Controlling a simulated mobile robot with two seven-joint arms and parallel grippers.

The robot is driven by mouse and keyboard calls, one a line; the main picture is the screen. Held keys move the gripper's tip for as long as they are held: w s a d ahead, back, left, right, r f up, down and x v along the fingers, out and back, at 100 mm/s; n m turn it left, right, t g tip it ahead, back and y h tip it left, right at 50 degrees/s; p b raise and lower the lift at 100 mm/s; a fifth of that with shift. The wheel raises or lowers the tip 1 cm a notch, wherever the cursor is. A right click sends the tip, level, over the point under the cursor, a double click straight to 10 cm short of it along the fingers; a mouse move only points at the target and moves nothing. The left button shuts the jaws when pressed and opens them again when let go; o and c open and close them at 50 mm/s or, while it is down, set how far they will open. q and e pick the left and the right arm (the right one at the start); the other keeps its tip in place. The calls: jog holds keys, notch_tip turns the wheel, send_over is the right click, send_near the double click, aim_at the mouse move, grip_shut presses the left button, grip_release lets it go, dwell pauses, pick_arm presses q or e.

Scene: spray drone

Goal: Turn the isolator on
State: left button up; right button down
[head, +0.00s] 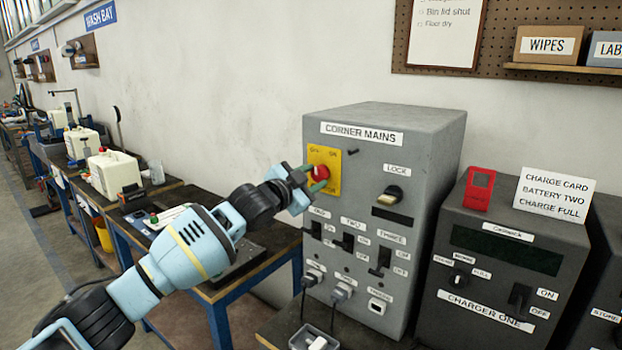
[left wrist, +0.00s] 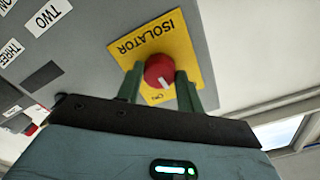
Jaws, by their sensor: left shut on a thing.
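The isolator is a red rotary knob (head: 320,173) on a yellow plate (head: 331,158), on the front of the grey box labelled CORNER MAINS (head: 380,165). In the left wrist view the red knob (left wrist: 159,71) sits between the green fingers, with the yellow plate (left wrist: 180,45) reading ISOLATOR behind it. My left gripper (head: 309,177) reaches in from the left and is shut on the knob. My right gripper is not in view.
A dark charger box (head: 507,262) stands at the right with a red item (head: 479,188) and a card (head: 553,194) on top. Benches (head: 200,300) run along the left wall.

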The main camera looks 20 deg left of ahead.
pick_arm(q)
jog(key=m, duration=0.5)
jog(key=shift+a+r+m+p, duration=0.1)
jog(key=shift+m+p, duration=0.2)
jog(key=shift+m, duration=2.2)
jog(key=o, duration=1)
jog(key=shift+s+a, duration=0.2)
jog(key=shift+s, duration=0.25)
jog(key=v, duration=0.6)
jog(key=shift+s, duration=0.4)
